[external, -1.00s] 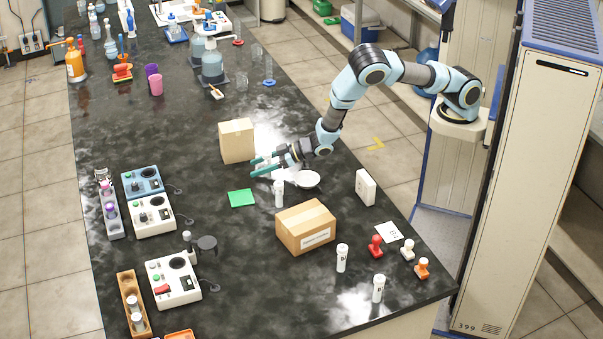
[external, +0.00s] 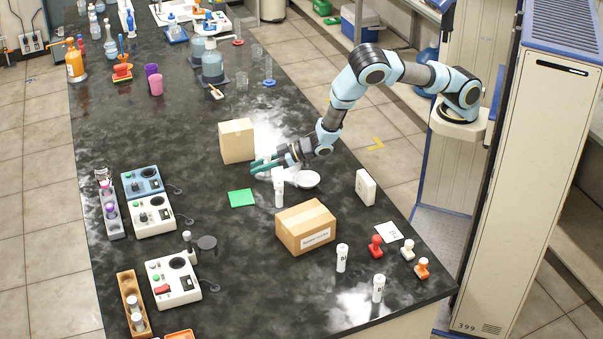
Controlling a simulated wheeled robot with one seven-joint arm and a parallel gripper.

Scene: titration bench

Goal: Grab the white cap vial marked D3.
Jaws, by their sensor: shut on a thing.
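My gripper (external: 262,166) is low over the black bench, with its green fingers close together around a mostly hidden white thing, apparently a white-capped vial. Another white-capped vial (external: 279,190) stands upright just in front of the gripper, to the right of the fingertips. Two more white-capped vials stand upright at the front right, one (external: 342,259) behind the other (external: 378,289). The markings on all the vials are too small to read, so I cannot tell which is D3.
A tan box (external: 236,141) stands behind the gripper and a cardboard box (external: 305,228) in front. A white dish (external: 307,180) lies right of the fingers. A green square (external: 241,198) lies to the left. Stamps, including a red one (external: 376,246), stand at the right edge.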

